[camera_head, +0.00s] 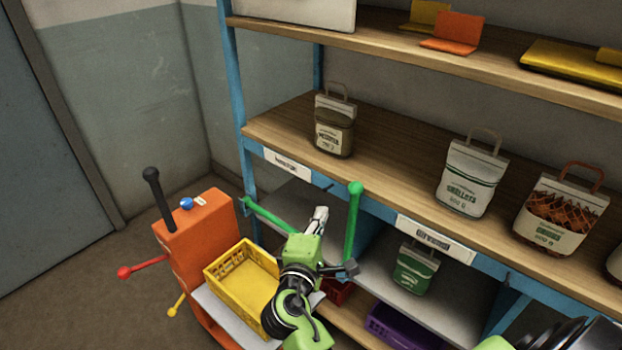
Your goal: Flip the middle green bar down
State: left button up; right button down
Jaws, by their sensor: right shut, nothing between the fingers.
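A green bar (352,225) with a round knob on top stands nearly upright in front of the shelf's middle board.
The wooden shelf (388,150) with blue posts holds several paper sacks (472,178). An orange lever box (197,242) stands at left, beside a yellow crate (243,277). A purple crate (398,329) is low at right. The floor at left is clear.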

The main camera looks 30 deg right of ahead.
pick_arm(q)
jog(key=shift+s+a+r, duration=0.15)
jog(key=shift+s, duration=0.25)
pick_arm(e)
jog(key=shift+w+a+r, duration=0.15)
jog(key=shift+a+r, duration=0.15)
jog(key=shift+r, duration=0.35)
jog(key=shift+d, duration=0.1)
pick_arm(q)
notch_tip(320, 180, up, 5)
jog(key=p, duration=0.5)
jog(key=shift+r, duration=0.1)
pick_arm(e)
jog(key=w+d, duration=0.1)
jog(key=d, duration=0.1)
jog(key=w+d, duration=0.1)
jog(key=d, duration=0.2)
jog(key=w+d, duration=0.2)
jog(key=d, duration=0.1)
jog(key=shift+d+f, duration=0.1)
jog(key=shift+d, duration=0.15)
